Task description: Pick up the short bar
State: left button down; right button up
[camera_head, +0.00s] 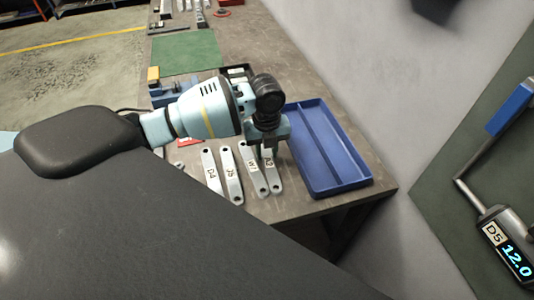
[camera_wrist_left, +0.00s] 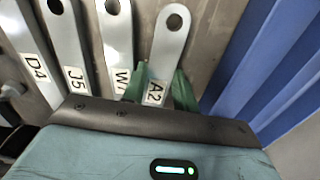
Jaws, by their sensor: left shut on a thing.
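Several pale grey flat bars with end holes lie side by side on the bench, labelled D4 (camera_head: 211,166), J5 (camera_head: 232,182), one starting with W (camera_head: 249,155) and A2 (camera_head: 273,183). The A2 bar is rightmost and looks like the shortest; its upper end is hidden by my gripper in the head view. My left gripper (camera_head: 268,152) points down over it. In the left wrist view its green fingers (camera_wrist_left: 159,89) stand on either side of the A2 bar (camera_wrist_left: 170,48) near its label, shut on it. The W bar (camera_wrist_left: 115,30) lies close beside the left finger. My right gripper is not in view.
A blue divided tray (camera_head: 347,184) lies just right of the bars, near the bench's right edge. Behind are a blue tool (camera_head: 178,92) and a green mat (camera_head: 186,53). At the far right, a tool with a display reading 12.0 (camera_head: 505,240) is against a green panel.

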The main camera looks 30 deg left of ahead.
aim_at(266, 154)
pick_arm(q)
jog(key=shift+r, duration=0.55)
notch_tip(266, 154, up, 2)
jog(key=shift+a+r, duration=0.1)
jog(key=s+a, duration=0.6)
jog(key=a, duration=0.1)
jog(key=s+a+r, duration=0.1)
jog(key=s+a, duration=0.2)
jog(key=a, duration=0.1)
jog(key=shift+b, duration=0.3)
jog(key=shift+s+a, duration=0.5)
jog(key=shift+a, duration=0.15)
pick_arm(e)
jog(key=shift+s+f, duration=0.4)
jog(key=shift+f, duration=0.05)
pick_arm(q)
jog(key=shift+r, duration=0.1)
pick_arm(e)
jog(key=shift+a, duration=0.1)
